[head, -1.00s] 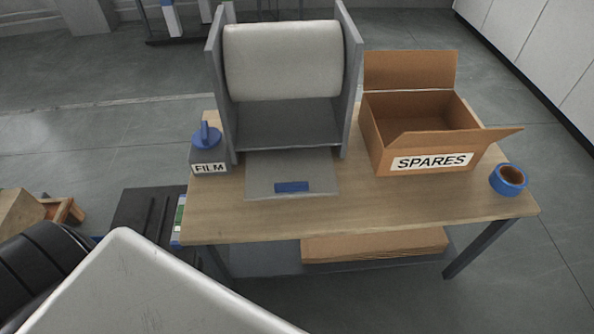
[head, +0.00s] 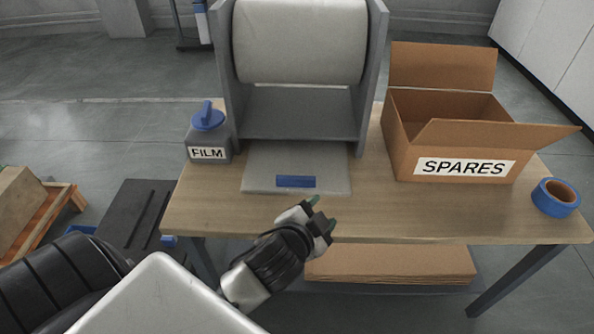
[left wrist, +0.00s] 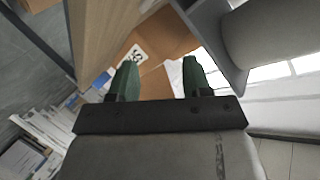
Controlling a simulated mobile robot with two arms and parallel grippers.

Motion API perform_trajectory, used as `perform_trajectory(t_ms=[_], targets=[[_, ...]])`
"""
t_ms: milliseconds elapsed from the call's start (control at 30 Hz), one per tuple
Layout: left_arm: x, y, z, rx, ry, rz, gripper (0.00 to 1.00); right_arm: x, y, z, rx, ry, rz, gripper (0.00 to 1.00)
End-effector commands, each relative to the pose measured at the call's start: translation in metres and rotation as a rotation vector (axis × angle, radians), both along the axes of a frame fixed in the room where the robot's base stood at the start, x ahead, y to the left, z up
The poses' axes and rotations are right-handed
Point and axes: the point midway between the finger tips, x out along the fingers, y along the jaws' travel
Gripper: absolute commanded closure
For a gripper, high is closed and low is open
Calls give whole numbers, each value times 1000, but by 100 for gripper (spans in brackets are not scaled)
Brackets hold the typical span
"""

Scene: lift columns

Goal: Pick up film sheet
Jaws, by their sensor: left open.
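A flat grey sheet (head: 260,178) with a blue strip (head: 296,181) near its front edge lies on the table in front of the roll stand; I take it as the film sheet. A thick pale roll (head: 300,40) sits between the stand's upright sides. My left gripper (head: 322,211) is open and empty, in front of the sheet and to the right of the blue strip, apart from it. Its two green fingers (left wrist: 161,78) show spread in the left wrist view, with nothing between them. The sheet cannot be made out there. My right gripper is not in view.
The stand's side panels (head: 372,80) rise behind the sheet. Cardboard (head: 390,264) lies below the table.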

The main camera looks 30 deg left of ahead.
Motion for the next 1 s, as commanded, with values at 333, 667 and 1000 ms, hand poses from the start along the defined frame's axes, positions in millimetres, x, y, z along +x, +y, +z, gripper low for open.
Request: perform_trajectory(t_ms=[333,667,1000], targets=[[59,-63,111,486,-675,-383,51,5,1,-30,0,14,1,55],[53,-142,106,1410,-1304,-1249,51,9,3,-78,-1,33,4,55],[94,18,38,-1890,723,2211,51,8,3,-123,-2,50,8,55]])
